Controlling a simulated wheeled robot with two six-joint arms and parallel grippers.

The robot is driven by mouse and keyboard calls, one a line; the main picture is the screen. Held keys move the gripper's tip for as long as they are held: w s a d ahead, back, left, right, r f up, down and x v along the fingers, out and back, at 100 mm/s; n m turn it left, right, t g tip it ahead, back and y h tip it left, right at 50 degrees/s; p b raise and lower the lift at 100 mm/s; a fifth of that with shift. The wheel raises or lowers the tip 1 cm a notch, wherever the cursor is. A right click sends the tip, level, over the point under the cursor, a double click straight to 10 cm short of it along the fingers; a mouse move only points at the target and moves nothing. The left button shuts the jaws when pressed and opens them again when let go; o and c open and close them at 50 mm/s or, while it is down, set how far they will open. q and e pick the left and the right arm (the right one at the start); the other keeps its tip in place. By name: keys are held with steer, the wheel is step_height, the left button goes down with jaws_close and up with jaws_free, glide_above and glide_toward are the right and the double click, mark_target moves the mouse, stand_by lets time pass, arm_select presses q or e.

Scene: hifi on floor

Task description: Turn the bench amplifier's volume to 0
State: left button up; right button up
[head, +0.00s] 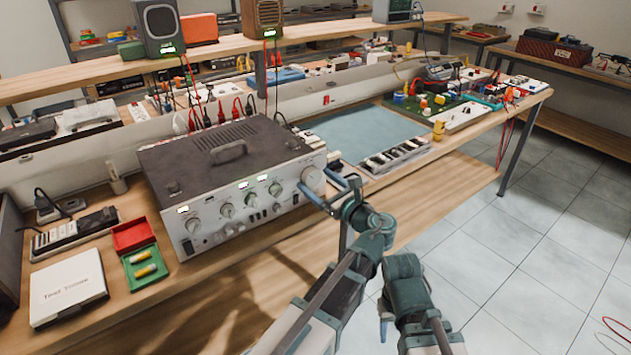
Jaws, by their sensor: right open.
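The bench amplifier (225,185) is a wide dark-topped box with a silver front, several knobs and lit green displays. A large silver knob (312,180) sits at the right end of its front; I cannot read its marks. My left gripper (316,180) is at this knob, with one blue finger on each side of it. I cannot tell whether the fingers press on it. My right gripper (384,325) is low in front, over the floor and away from the amplifier; it is open, mostly hidden by its own arm.
Left of the amplifier are a red tray (132,235), a green tray (145,267) with yellow cells and a white box (67,285). A blue mat (365,135) and a grey switch strip (395,157) lie to the right. Speakers (159,27) stand on the shelf.

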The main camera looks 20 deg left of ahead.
arm_select(q)
steer(key=c, duration=1.2)
steer(key=shift+n, duration=0.3)
steer(key=n, duration=0.3)
steer(key=shift+n, duration=0.4)
steer(key=n, duration=1)
steer(key=shift+n, duration=2.2)
